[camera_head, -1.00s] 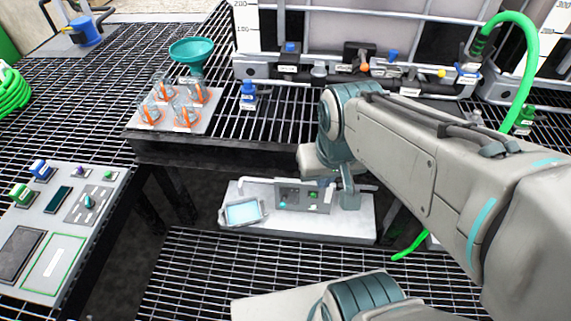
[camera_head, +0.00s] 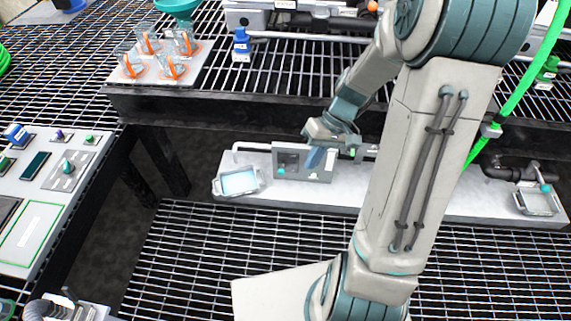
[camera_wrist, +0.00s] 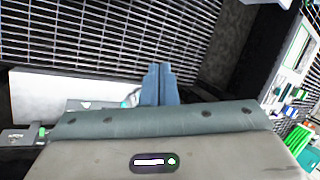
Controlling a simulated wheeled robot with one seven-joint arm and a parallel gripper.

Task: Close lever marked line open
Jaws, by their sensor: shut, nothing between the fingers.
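My gripper (camera_head: 318,160) has blue fingers and hangs in front of a grey panel (camera_head: 288,168) on the low white shelf. It hides the panel's right part, and I cannot tell whether it touches. In the wrist view the fingers (camera_wrist: 158,72) are together and empty. A small green part (camera_head: 352,152) shows just right of my gripper. A small teal handle (camera_head: 543,186) sits on a dark pipe at the shelf's right end. No lever label is readable, so I cannot tell which part is the line open lever.
The low white shelf (camera_head: 400,192) lies under the dark edge of the upper grating. A framed tray (camera_head: 238,183) stands at its left. A green hose (camera_head: 508,110) runs down at right. A control panel (camera_head: 48,190) is at left.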

